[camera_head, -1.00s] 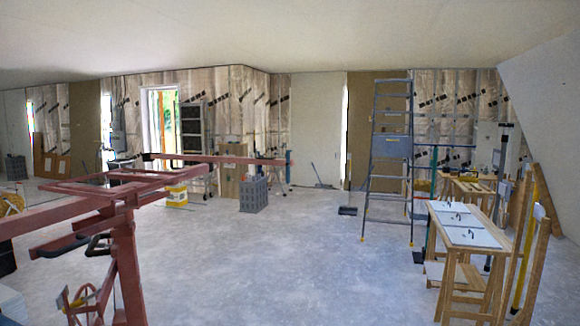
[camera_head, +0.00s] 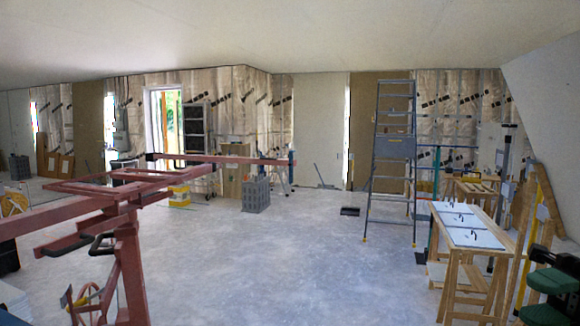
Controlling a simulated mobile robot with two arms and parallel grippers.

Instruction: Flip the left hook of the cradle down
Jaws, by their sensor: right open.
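The red cradle (camera_head: 125,188) of the panel lift is at the left, level on top of a red mast (camera_head: 130,270). Its long crossbar (camera_head: 225,159) reaches right, with a dark fitting (camera_head: 152,157) at its left end and an upright end piece (camera_head: 291,158) at its right end. I cannot tell which fitting is the left hook or how it is turned. My right gripper (camera_head: 532,297), with green and black fingers, is open and empty at the lower right edge, far from the cradle. My left gripper is out of view.
A work table with white panels (camera_head: 465,222) stands at the right, close to my right gripper. A stepladder (camera_head: 394,150) stands behind it. A grey crate (camera_head: 256,195) and a yellow bucket (camera_head: 179,195) stand beyond the lift. The middle floor is clear.

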